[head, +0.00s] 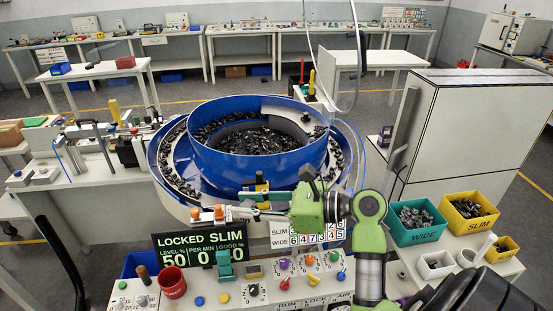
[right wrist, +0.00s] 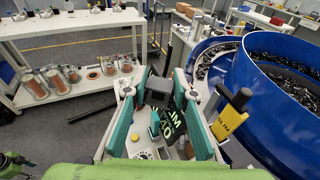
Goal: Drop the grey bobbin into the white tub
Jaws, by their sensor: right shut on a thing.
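My right gripper (head: 268,212) reaches left from its green wrist, in front of the blue bowl and above the control bench. In the right wrist view its two teal fingers (right wrist: 155,88) are closed on a dark grey, block-like thing, which I take to be the grey bobbin (right wrist: 158,93). The bobbin is held at the fingertips, above the bench; I cannot make it out in the head view. An open white tub (head: 436,265) stands on the right-hand bench, to the right of my right arm and well apart from the gripper.
The large blue bowl (head: 215,165) of black parts stands behind the gripper. A green WIDE bin (head: 416,236) and yellow bin (head: 468,224) stand behind the tub. A red cup (head: 172,284) and display (head: 205,250) are at front left.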

